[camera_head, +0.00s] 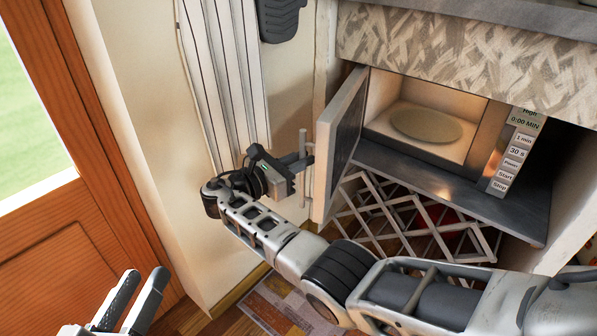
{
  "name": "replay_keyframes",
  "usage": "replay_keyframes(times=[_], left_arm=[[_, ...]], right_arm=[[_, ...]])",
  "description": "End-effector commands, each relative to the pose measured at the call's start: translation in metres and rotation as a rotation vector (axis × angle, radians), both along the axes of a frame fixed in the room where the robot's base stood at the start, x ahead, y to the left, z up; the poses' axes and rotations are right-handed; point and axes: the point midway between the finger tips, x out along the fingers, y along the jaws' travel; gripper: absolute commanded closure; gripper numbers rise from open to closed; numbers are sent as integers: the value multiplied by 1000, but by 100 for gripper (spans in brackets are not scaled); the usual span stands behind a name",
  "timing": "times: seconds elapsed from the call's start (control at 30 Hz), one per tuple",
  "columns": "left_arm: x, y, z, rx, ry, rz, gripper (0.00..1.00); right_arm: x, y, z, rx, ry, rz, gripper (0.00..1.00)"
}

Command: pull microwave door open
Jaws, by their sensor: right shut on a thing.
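The microwave (475,112) stands in a recess of the masonry counter. Its door (327,160) is swung out to the left, and the lit inside shows a round turntable plate (425,123). The door's vertical bar handle (304,191) is on the door's outer face, on the left. My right gripper (305,160), its arm coming in from the right, is shut on this handle; its fingertips are partly hidden. My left gripper (144,277) is at the bottom left, far from the microwave, open and empty with its fingers apart.
A control panel (515,150) is right of the cavity. A wooden lattice rack (400,217) is below the microwave. A pale wall with white slats (225,70) stands close left of my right gripper. A wooden door frame (50,235) is at the far left.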

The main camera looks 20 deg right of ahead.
Motion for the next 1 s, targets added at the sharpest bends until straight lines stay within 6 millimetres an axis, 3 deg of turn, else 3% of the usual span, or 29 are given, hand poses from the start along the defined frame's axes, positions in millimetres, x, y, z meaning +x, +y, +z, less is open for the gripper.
replay_keyframes(times=[0.03,0.47,0.5,0.57,1.0], left_arm=[[0,0,1,-4,-10,0,64],[1,0,3,-9,-17,1,64],[1,0,3,-9,-17,1,64],[1,0,3,-9,-17,1,64],[1,0,3,-7,-17,0,64]], right_arm=[[3,-7,2,-4,-5,-7,100],[5,-5,5,-5,-6,-8,100],[5,-5,5,-5,-8,-8,78],[5,-5,5,-4,-7,-7,65],[2,-1,2,-2,-3,-9,65]])
